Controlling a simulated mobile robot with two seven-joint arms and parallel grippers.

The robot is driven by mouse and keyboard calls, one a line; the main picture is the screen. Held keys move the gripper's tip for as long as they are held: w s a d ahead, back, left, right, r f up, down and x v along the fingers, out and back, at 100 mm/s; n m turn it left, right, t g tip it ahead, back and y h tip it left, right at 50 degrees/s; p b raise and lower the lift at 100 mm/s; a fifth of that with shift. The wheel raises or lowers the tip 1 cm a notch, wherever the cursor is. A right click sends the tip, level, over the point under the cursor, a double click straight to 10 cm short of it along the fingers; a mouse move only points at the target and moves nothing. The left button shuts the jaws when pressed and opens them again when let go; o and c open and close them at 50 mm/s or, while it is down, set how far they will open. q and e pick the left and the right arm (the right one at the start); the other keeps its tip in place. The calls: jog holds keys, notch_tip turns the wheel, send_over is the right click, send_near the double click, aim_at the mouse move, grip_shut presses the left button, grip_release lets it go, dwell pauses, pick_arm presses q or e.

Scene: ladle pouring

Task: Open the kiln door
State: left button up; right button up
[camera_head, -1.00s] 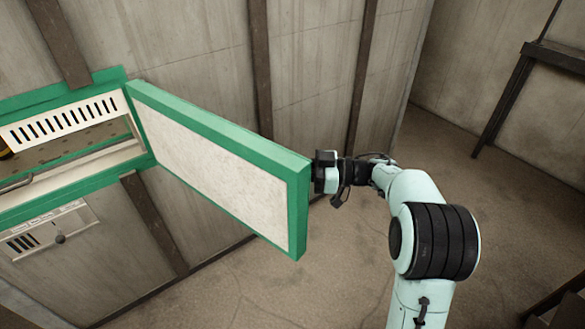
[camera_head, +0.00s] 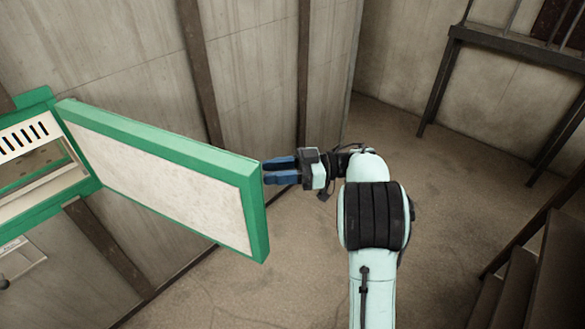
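The kiln door (camera_head: 165,175), a pale panel in a green frame, stands swung wide open from the green kiln (camera_head: 85,191) at the left edge. The kiln's opening shows in part, with a slotted white panel (camera_head: 22,138) inside. My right gripper (camera_head: 265,172) is just off the door's free edge, its two blue fingers apart and pointing left at it. I see nothing between the fingers. My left gripper is not in view.
Concrete walls with dark posts (camera_head: 200,75) stand behind the door. A dark metal stand (camera_head: 480,40) is at the upper right and wooden steps (camera_head: 530,280) at the lower right. The floor (camera_head: 440,190) between is clear.

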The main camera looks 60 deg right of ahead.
jog(key=v, duration=0.4)
jog(key=shift+s+d, duration=0.2)
jog(key=shift+s, duration=0.1)
dwell(0.7)
